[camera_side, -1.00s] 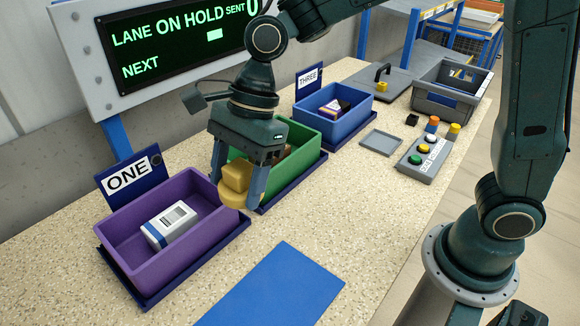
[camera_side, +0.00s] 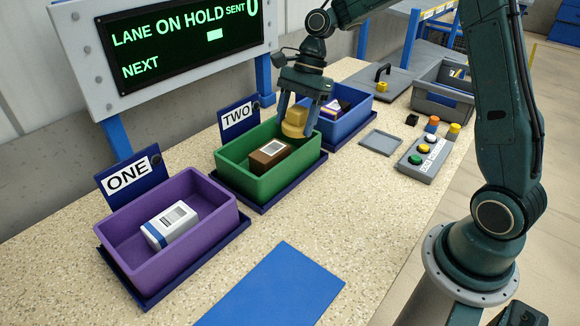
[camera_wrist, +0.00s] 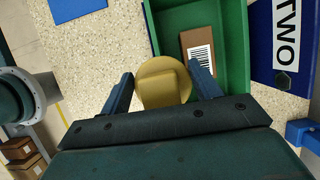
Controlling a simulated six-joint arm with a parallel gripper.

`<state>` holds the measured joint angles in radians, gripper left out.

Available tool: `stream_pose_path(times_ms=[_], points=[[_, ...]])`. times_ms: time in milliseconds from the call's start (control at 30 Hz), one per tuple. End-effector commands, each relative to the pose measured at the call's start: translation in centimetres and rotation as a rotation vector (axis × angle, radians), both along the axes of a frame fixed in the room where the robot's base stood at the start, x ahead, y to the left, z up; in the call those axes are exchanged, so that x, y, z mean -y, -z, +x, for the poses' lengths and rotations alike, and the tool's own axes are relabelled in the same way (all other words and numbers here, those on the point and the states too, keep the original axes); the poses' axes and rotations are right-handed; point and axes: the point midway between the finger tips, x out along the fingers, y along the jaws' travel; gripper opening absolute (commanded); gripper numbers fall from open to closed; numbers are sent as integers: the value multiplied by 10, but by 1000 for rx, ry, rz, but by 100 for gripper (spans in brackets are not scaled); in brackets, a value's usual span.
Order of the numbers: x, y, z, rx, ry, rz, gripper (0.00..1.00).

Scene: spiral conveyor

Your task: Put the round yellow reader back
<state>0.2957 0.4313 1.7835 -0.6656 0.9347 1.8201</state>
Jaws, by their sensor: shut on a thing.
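The round yellow reader (camera_side: 294,122) is held between the fingers of my gripper (camera_side: 302,122), above the right end of the green bin marked TWO (camera_side: 285,180). In the wrist view the reader (camera_wrist: 162,82) sits between both fingertips of my gripper (camera_wrist: 160,88), partly over the green bin's edge (camera_wrist: 152,35) and partly over the speckled table. Its underside is hidden in the wrist view. A small grey square tray (camera_side: 381,142) lies empty on the table to the right of the bins.
The green bin holds a brown box with a label (camera_side: 270,155). A purple bin (camera_side: 130,261) holds a white and blue box (camera_side: 170,226). A blue bin (camera_side: 350,131) stands close behind my gripper. A button panel (camera_side: 424,152) and grey crate (camera_side: 443,90) are at right.

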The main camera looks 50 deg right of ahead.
Motion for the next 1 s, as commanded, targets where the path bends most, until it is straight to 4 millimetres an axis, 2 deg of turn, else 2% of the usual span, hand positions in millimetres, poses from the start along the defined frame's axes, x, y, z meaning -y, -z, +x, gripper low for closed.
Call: stream_pose_path(times_ms=[33, 367, 700, 900, 1000], points=[[17, 3, 0, -2, 7, 0, 34], [115, 19, -15, -2, 5, 0, 34], [213, 36, -57, -1, 2, 0, 34], [256, 45, -86, 0, 0, 0, 34], [268, 47, -96, -1, -1, -1, 34]])
